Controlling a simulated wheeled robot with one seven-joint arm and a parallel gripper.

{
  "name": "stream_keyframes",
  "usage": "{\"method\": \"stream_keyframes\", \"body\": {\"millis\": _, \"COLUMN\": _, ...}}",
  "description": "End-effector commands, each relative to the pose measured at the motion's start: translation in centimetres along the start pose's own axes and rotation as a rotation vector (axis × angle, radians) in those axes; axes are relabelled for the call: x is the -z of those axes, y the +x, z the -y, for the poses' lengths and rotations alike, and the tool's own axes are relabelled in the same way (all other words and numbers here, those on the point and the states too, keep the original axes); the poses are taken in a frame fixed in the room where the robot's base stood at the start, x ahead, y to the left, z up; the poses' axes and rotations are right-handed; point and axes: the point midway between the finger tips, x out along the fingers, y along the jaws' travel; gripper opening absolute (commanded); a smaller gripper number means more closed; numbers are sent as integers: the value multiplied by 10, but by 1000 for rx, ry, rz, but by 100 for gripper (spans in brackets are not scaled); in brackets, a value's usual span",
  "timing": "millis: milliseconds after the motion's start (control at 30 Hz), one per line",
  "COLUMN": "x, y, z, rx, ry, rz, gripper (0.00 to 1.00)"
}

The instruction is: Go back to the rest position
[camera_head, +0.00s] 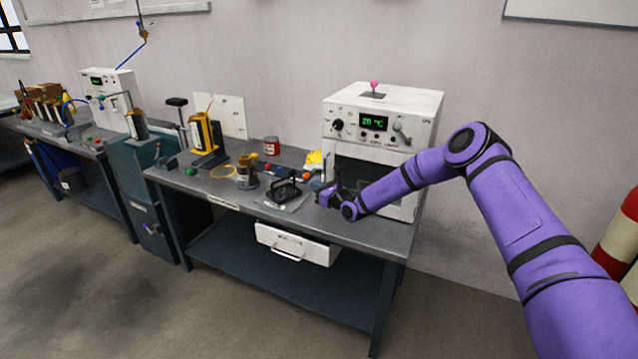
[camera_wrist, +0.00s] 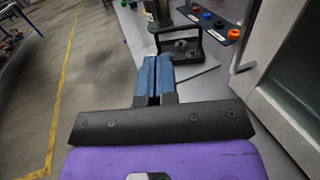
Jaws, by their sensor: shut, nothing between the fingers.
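My gripper (camera_wrist: 155,78) shows in the wrist view with its two blue fingers close together, shut and empty. In the head view my purple arm reaches in from the right, and my gripper (camera_head: 322,190) is small over the bench, in front of the white oven-like unit (camera_head: 415,112). A black stand (camera_head: 287,190) on a light plate lies just left of my gripper. The stand also shows beyond the fingertips in the wrist view (camera_wrist: 186,44). I cannot tell exactly how far apart gripper and stand are.
The bench (camera_head: 225,192) carries a brown-and-dark jar (camera_head: 246,175), a yellow ring, a red can (camera_head: 271,146) and a yellow device (camera_head: 204,135). A white drawer (camera_head: 295,244) hangs under the bench front. The floor (camera_head: 240,310) before the bench is clear.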

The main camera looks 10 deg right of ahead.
Motion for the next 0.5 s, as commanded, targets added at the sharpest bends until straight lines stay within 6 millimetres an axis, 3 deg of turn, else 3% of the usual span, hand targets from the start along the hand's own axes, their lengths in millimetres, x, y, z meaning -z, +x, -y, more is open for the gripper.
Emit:
{"method": "stream_keyframes", "body": {"millis": 200, "x": 0, "y": -17, "z": -29, "rx": -2, "ry": 1, "rz": -1, "gripper": 0}}
{"method": "stream_keyframes", "body": {"millis": 367, "x": -2, "y": -23, "z": -38, "rx": -3, "ry": -3, "rz": 1, "gripper": 0}}
{"method": "stream_keyframes", "body": {"millis": 500, "x": -23, "y": -24, "z": -46, "rx": -47, "ry": -54, "rz": 14, "gripper": 0}}
